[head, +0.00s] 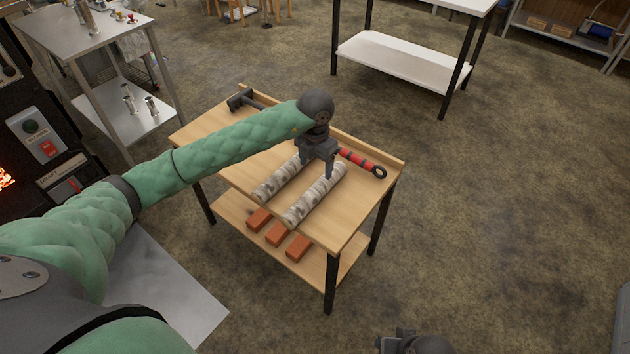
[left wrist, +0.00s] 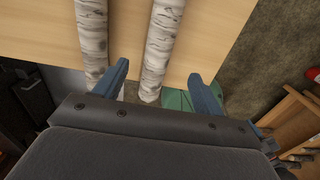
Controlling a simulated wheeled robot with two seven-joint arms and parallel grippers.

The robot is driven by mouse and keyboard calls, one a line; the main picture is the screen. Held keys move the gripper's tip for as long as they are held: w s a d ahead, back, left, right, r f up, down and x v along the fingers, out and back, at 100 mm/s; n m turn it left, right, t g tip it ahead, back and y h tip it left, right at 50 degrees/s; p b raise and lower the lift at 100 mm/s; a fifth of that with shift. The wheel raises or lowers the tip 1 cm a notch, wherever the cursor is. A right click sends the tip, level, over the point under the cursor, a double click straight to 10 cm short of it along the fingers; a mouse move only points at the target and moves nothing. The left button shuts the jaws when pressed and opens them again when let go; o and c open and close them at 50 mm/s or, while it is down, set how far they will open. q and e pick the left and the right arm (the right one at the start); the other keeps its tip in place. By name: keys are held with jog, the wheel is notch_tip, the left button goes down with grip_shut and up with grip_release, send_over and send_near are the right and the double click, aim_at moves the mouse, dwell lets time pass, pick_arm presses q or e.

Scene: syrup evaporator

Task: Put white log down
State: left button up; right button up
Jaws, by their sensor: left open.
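Two white birch-barked logs lie side by side on the wooden table (head: 240,172): a left log (head: 277,180) and a right log (head: 312,198). Both also show in the left wrist view, the left log (left wrist: 92,35) and the right log (left wrist: 160,40). My left gripper (head: 317,166) is open over the far end of the logs. In the left wrist view its fingers (left wrist: 159,70) are spread to either side of the right log's line, apart from it. Whether a finger touches the left log I cannot tell. My right gripper (head: 412,343) is only partly visible at the bottom edge.
A red-handled tool (head: 362,162) lies right of the logs, and a dark-headed tool (head: 243,99) at the table's far left corner. Several orange bricks (head: 276,234) are on the lower shelf.

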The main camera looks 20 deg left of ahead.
pick_arm(q)
jog(key=s+d+r+g+h, duration=0.1)
jog(key=s+d+h, duration=0.45)
jog(key=d, duration=0.55)
jog(key=s+d+r+h, duration=0.1)
jog(key=s+d+h, duration=0.4)
jog(key=d, duration=0.5)
jog(key=d+r+n+t+h, duration=0.4)
jog(key=r+n+t+h, duration=0.5)
jog(key=r+h, duration=0.15)
jog(key=w+a+f+n+t+y, duration=0.2)
jog(key=a+n+t+y, duration=0.8)
jog(key=n, duration=0.7)
jog(key=s+a+f+n+g+y, duration=0.2)
jog(key=s+a+f+n+y, duration=0.2)
jog(key=f+n+y, duration=0.5)
jog(key=s+f+n+g, duration=0.1)
jog(key=s+f+g, duration=0.5)
jog(key=s, duration=0.6)
jog(key=s+a+f+n+g+h, duration=0.1)
jog(key=s+f+g, duration=0.5)
jog(key=s+f, duration=0.4)
jog(key=shift+s+f+g, duration=0.2)
jog(key=shift+s+g, duration=0.2)
jog(key=shift+s, duration=0.45)
